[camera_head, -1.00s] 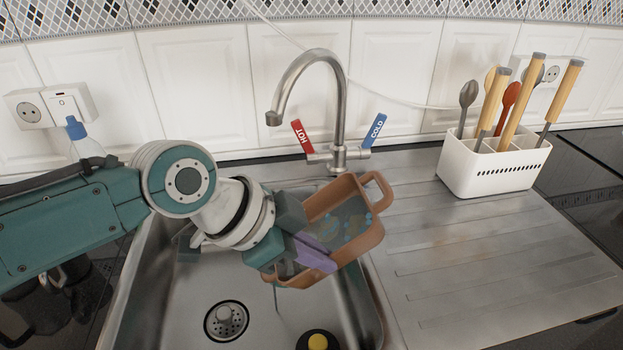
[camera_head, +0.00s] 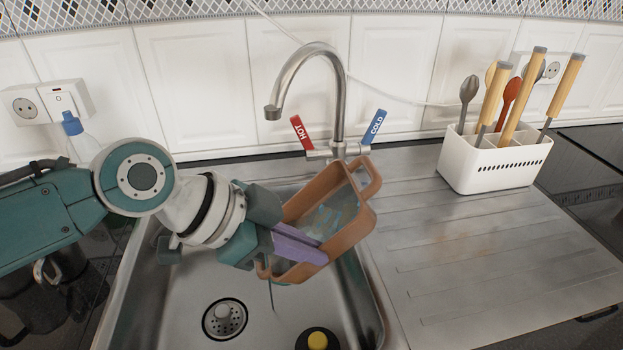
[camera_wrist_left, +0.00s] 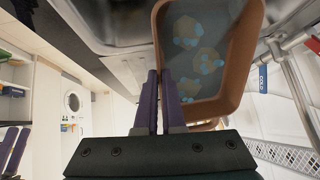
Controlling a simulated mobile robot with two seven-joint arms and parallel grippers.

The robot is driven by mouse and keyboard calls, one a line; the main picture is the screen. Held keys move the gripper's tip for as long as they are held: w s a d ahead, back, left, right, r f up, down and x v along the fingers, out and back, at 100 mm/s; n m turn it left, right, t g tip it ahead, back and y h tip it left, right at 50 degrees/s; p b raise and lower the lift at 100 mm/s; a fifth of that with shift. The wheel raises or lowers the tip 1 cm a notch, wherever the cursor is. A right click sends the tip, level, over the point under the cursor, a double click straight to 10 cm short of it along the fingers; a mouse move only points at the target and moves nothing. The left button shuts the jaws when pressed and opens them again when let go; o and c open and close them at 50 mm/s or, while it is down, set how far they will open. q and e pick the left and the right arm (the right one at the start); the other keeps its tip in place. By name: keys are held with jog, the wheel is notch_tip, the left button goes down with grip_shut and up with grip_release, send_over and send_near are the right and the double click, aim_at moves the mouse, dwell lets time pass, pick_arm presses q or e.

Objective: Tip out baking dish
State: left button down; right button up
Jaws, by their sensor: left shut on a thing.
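The baking dish (camera_head: 348,233) is terracotta-brown with loop handles. It is tilted steeply over the sink basin (camera_head: 185,290), its inside partly facing me. Grey liquid with blue and brownish patches shows inside it; in the left wrist view the dish (camera_wrist_left: 242,62) fills the upper right. My left gripper (camera_head: 306,251) is shut on the dish's near left edge with its purple fingers, which also show in the left wrist view (camera_wrist_left: 160,80). A thin dark line hangs below the dish's lower corner; I cannot tell whether it is liquid. My right gripper is not in view.
A tap (camera_head: 338,100) with red and blue levers stands behind the dish, close to it. A drain (camera_head: 225,318) and a black plug with a yellow knob (camera_head: 317,341) are below. A white utensil holder (camera_head: 492,165) stands right, past the bare ribbed drainboard (camera_head: 470,250).

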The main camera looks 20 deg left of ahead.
pick_arm(q)
jog(key=shift+s+a+r+t+h+b, duration=0.2)
jog(key=shift+a+r+t+h+b, duration=0.25)
jog(key=shift+b, duration=0.5)
jog(key=shift+s+a+h+b, duration=0.1)
jog(key=shift+a+h+b, duration=0.2)
jog(key=shift+b, duration=0.4)
jog(key=shift+s+r, duration=0.1)
